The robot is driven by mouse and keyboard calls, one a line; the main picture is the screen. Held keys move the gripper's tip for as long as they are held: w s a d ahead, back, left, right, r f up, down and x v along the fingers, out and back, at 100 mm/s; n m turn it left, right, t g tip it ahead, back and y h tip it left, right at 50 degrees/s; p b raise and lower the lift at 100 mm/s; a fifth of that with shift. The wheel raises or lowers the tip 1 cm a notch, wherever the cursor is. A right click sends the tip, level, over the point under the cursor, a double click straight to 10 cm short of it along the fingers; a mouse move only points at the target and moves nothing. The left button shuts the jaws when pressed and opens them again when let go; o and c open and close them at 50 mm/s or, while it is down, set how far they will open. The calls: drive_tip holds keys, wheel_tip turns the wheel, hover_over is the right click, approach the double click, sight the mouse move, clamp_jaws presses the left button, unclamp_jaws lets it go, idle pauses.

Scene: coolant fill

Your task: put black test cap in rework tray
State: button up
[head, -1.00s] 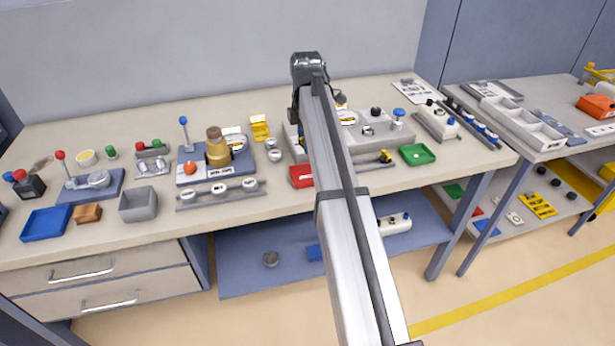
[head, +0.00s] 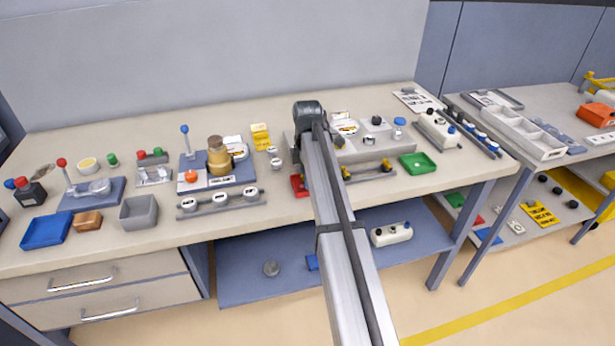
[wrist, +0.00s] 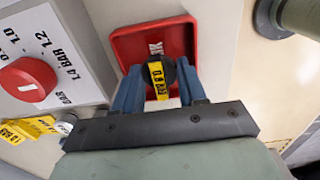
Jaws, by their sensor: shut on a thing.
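My gripper (wrist: 158,85) is shut on the black test cap (wrist: 169,72), which has a yellow tag (wrist: 158,80) reading "0.8 BAR" over it. In the wrist view the cap is between the blue fingertips, in front of the red rework tray (wrist: 124,47). The tray carries partly covered white lettering. I cannot tell whether the cap touches the tray. In the head view the red tray (head: 298,187) shows only as a small piece left of my arm. The cap and fingertips are hidden there behind my arm.
A grey panel with a red knob (wrist: 28,80) and yellow tags (wrist: 28,128) stands left of the tray in the wrist view. A dark green round part (wrist: 298,15) is at upper right. A green tray (head: 417,163) and grey bin (head: 139,212) sit on the bench.

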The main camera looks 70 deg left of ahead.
drive_tip(key=shift+f, duration=0.25)
drive_tip(key=o, duration=0.6)
drive_tip(key=shift+c, duration=0.2)
drive_tip(key=shift+r, duration=0.1)
wheel_tip(320, 180, up, 12)
idle(0.4)
